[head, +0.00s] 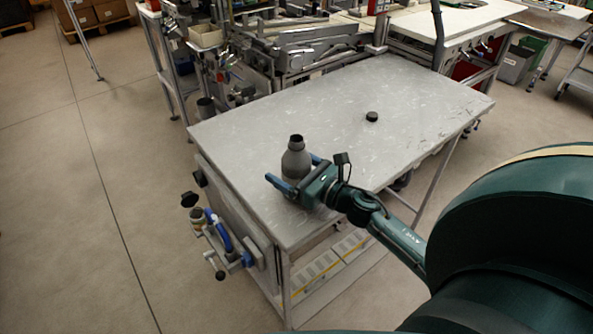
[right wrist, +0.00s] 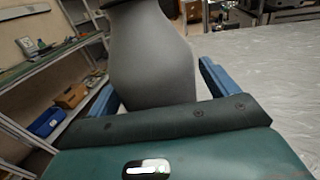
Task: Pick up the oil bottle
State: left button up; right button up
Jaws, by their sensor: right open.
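The oil bottle (head: 295,162) is grey with a narrow dark neck and stands upright near the left end of the grey table (head: 350,108). My right gripper (head: 293,172) is open at the bottle, with its blue fingers on either side of the bottle's body. In the right wrist view the bottle (right wrist: 150,55) rises between the two blue fingers of the gripper (right wrist: 155,88). Gaps show between bottle and fingers there. The bottle's base is hidden behind the gripper. My left gripper is not in view.
A small dark round cap (head: 372,117) lies on the table to the right of the bottle. The table top between and around them is clear. Machinery (head: 310,45) stands behind the table's far edge. A clamp-like fixture with a blue part (head: 222,236) is on the table's left side.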

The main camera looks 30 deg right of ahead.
jog(key=shift+c, duration=0.5)
jog(key=c, duration=1.2)
jog(key=shift+r, duration=0.1)
jog(key=shift+r, duration=0.1)
